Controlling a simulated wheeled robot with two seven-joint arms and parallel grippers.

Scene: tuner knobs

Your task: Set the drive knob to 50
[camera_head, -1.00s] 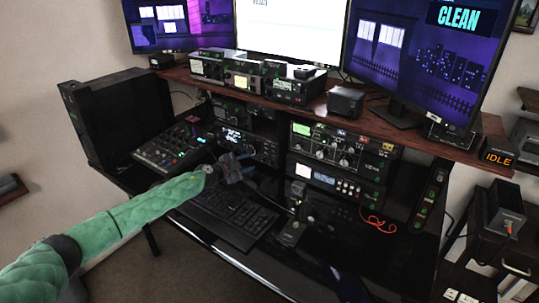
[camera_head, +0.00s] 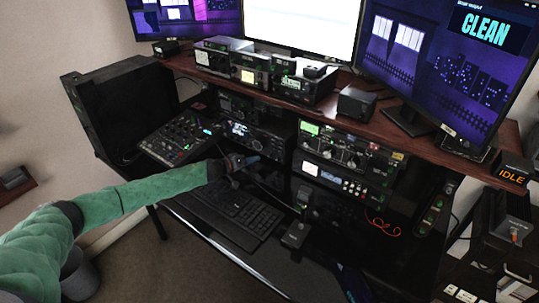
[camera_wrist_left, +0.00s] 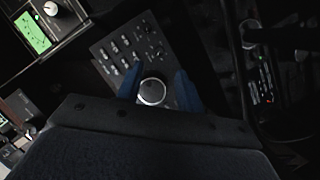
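My left gripper (camera_head: 248,160) is in front of the middle rack, at the lower part of a black radio with a lit display (camera_head: 240,130). In the left wrist view its two blue fingers (camera_wrist_left: 157,84) are apart, on either side of a round dark knob with a silver rim (camera_wrist_left: 152,91). A gap shows between the knob and the right finger; contact on the left side is unclear. The knob sits on a dark panel (camera_wrist_left: 118,52) with several small buttons. No label marks it as the drive knob, and its setting is unreadable. My right gripper is not visible.
A keyboard (camera_head: 228,212) lies below my left gripper. A mixer (camera_head: 180,137) is to the left. A unit with several knobs (camera_head: 345,150) is to the right, above another unit (camera_head: 335,180). A display reads IDLE (camera_head: 513,175); a monitor reads CLEAN (camera_head: 485,30).

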